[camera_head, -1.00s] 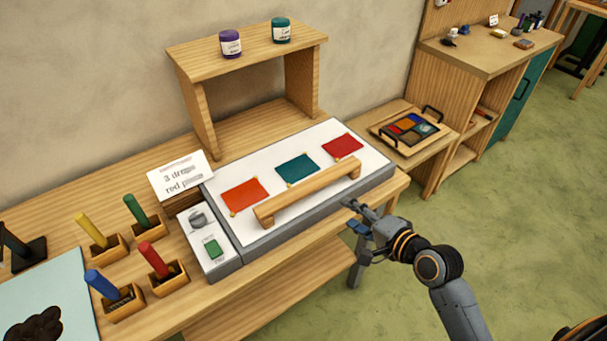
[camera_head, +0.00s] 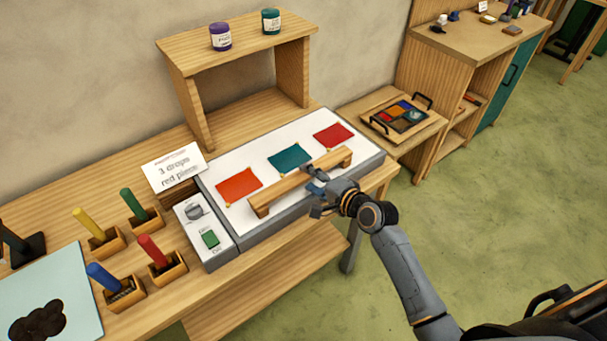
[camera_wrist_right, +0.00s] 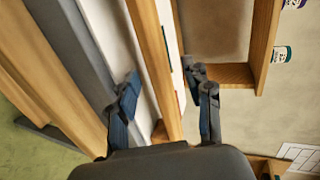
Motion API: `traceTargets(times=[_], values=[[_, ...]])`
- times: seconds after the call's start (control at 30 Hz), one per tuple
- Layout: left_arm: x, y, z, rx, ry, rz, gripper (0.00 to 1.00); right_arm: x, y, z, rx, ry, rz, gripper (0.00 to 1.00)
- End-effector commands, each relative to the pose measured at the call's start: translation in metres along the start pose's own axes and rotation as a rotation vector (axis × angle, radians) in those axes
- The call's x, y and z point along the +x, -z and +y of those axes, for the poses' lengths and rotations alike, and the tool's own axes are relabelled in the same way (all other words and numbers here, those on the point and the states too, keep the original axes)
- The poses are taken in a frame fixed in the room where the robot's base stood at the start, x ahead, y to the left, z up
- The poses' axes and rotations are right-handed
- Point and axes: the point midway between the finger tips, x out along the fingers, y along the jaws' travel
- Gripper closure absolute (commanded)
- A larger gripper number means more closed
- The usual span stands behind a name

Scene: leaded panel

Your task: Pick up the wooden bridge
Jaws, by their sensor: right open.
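The wooden bridge (camera_head: 283,188) is a long light-wood bar on raised ends. It stands on the white-topped panel (camera_head: 233,161), in front of orange, teal and red pieces. My right gripper (camera_head: 314,183) is at the bridge's front side, right of its middle. In the right wrist view the bridge (camera_wrist_right: 155,62) runs between the two blue-padded fingers of the open right gripper (camera_wrist_right: 167,100). A gap shows on each side of the bar, and I cannot tell whether a finger touches it. My left gripper is not in view.
A control box (camera_head: 204,231) adjoins the panel's left end. A sign (camera_head: 174,166) and a wooden shelf (camera_head: 235,38) with two jars stand behind. Coloured sticks in wooden holders (camera_head: 168,272) fill the left. A tray (camera_head: 398,120) lies at the right.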

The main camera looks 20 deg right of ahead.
Motion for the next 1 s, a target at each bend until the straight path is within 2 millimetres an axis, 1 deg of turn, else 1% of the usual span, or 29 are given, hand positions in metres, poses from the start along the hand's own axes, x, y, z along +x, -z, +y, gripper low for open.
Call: traceTargets(times=[0.1,0.2,0.43,0.47,0.5,0.57,0.6,0.7,1.0], values=[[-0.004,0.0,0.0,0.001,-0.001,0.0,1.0,0.014,0.001,-0.001,0.0,0.0,0.0,0.5],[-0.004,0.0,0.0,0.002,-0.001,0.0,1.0,0.021,0.001,-0.001,0.0,0.0,0.001,0.5],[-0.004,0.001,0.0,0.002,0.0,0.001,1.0,0.022,0.0,0.0,-0.001,0.0,0.001,0.5],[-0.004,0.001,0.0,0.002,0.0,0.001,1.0,0.022,0.0,0.0,-0.001,0.0,0.001,0.52],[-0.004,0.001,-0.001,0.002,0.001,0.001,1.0,0.022,0.0,0.0,-0.001,0.0,0.001,0.6],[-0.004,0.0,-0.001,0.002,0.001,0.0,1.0,0.022,0.0,0.0,-0.001,0.0,0.001,0.72],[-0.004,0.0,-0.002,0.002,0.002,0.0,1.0,0.022,0.001,0.0,-0.001,0.0,0.001,0.8],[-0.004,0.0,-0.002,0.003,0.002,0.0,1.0,0.022,0.001,0.001,-0.001,-0.001,0.001,1.0],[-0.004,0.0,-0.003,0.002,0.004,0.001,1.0,0.021,0.0,0.004,-0.002,-0.008,-0.001,1.0]])
